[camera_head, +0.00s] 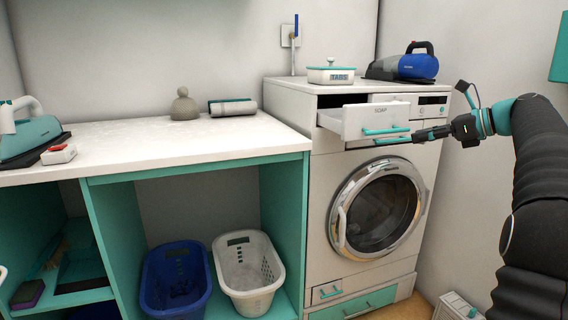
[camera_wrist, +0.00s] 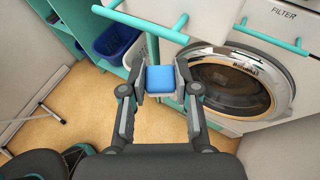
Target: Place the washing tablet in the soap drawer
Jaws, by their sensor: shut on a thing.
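The washing tablet, a small blue block (camera_wrist: 161,79), is between the fingertips of my gripper (camera_wrist: 160,84) in the wrist view. In the head view my gripper (camera_head: 424,134) is in front of the washing machine (camera_head: 322,190), just right of the soap drawer front; I cannot make out the tablet there. The white soap drawer (camera_head: 360,121), labelled SOAP, is pulled out at the machine's upper left. It has a teal handle (camera_head: 386,131). Its inside is mostly hidden by its front. The drawer front and handle (camera_wrist: 140,22) also appear at the top of the wrist view.
A TABS box (camera_head: 330,76) and a blue-and-black appliance (camera_head: 405,65) stand on the machine. The round door (camera_head: 380,210) is closed. A white counter (camera_head: 130,145) lies left, with blue (camera_head: 175,277) and white (camera_head: 247,270) baskets beneath. A FILTER handle (camera_wrist: 270,34) is near my gripper.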

